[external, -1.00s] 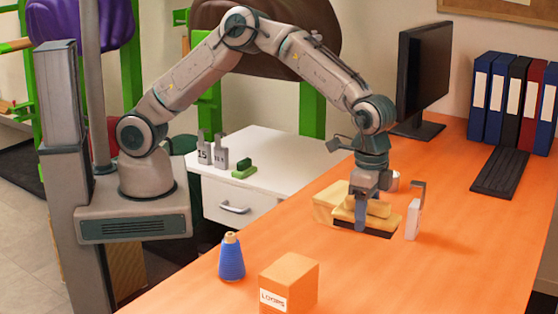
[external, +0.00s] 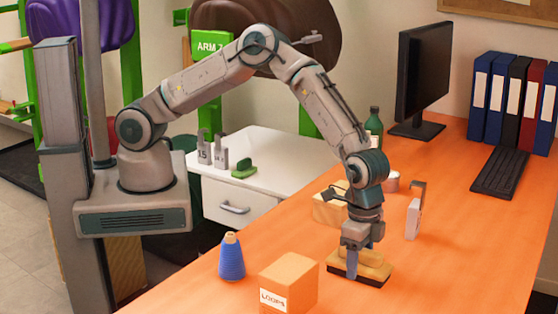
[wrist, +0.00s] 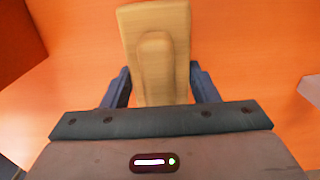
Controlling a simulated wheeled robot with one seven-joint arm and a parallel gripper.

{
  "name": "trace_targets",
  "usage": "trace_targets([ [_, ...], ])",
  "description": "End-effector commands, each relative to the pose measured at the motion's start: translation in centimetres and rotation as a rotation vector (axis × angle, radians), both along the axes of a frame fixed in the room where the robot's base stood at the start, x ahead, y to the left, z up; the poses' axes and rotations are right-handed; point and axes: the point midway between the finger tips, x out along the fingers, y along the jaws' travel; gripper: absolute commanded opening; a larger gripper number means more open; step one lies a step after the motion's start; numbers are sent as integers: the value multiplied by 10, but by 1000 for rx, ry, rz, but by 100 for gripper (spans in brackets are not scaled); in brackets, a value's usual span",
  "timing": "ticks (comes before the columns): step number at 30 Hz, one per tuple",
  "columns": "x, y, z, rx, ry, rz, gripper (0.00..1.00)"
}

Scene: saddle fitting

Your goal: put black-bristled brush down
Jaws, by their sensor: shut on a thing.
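The black-bristled brush (external: 372,268) has a tan wooden back with a raised grip and dark bristles underneath. It lies level at the orange desk's surface, near the front, right of the orange box; I cannot tell whether the bristles touch the desk. My gripper (external: 358,258) points down over the brush and is shut on its wooden body. In the wrist view the brush (wrist: 163,45) sits between the two dark fingers of my gripper (wrist: 160,85), its far end reaching beyond them. The bristles are hidden in that view.
An orange box labelled LOOPS (external: 290,284) stands just left of the brush, with a blue thread cone (external: 231,258) further left. A tan block (external: 329,207) and a grey hooked weight (external: 413,215) stand behind. The desk (external: 450,260) is clear to the right.

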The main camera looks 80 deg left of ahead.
Motion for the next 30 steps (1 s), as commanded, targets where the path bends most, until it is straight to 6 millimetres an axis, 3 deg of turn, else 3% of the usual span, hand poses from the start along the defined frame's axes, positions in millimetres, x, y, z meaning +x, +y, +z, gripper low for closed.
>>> trace_targets([
  [8, 0, 0, -3, 0, -1, 0, 28],
  [9, 0, 0, -3, 0, -1, 0, 60],
  [11, 0, 0, -2, -1, -1, 0, 76],
  [23, 0, 0, 4, 0, -1, 0, 76],
  [30, 2, 0, 49, -1, -6, 1, 76],
])
